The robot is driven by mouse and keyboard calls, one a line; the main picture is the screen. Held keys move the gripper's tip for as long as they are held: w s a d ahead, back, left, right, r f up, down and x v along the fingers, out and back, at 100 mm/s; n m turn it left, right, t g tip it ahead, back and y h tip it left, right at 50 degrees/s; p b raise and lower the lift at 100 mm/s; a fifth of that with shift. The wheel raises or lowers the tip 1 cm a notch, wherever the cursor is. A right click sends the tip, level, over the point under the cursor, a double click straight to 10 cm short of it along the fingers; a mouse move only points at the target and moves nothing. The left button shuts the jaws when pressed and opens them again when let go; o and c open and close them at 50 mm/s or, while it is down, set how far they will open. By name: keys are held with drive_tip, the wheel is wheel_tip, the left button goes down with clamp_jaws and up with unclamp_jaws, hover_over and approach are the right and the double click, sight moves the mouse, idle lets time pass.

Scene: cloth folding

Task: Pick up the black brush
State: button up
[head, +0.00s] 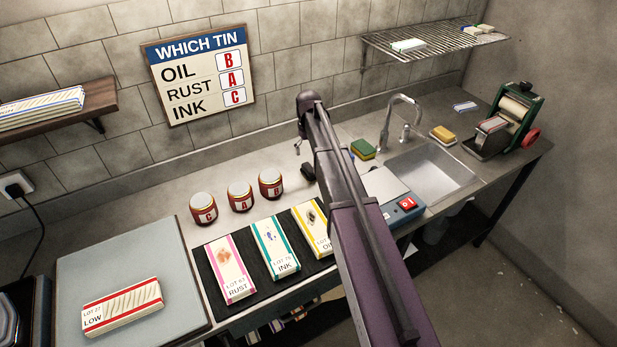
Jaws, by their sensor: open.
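My arm crosses the middle of the head view and hides most of my gripper (299,146). Only a small part at its end shows left of the arm, above the counter; the jaws are open. A small black object (308,172) shows at the arm's left edge, right of the red tins. It looks like the black brush, but the arm partly covers it, and I cannot tell its full shape or whether the gripper touches it.
Red tins C (204,208), A (240,196) and B (270,184) stand left of it. In front lies a dark mat (208,270) with cloth packs. A sink (430,172), sponge (363,149) and blue scale (402,207) are at right. A wall sign (201,74) hangs behind.

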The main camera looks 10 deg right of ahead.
sight(309, 167)
drive_tip(key=shift+f+b, duration=2.55)
drive_tip(key=shift+f, duration=0.3)
drive_tip(key=shift+f, duration=0.1)
drive_tip(key=shift+s+d+f+b, duration=0.1)
drive_tip(key=shift+f+b, duration=1.15)
drive_tip(key=shift+b, duration=0.05)
drive_tip(key=shift+s+f+b, duration=0.1)
drive_tip(key=shift+f+b, duration=1.15)
drive_tip(key=shift+b, duration=0.05)
drive_tip(key=c, duration=1.2)
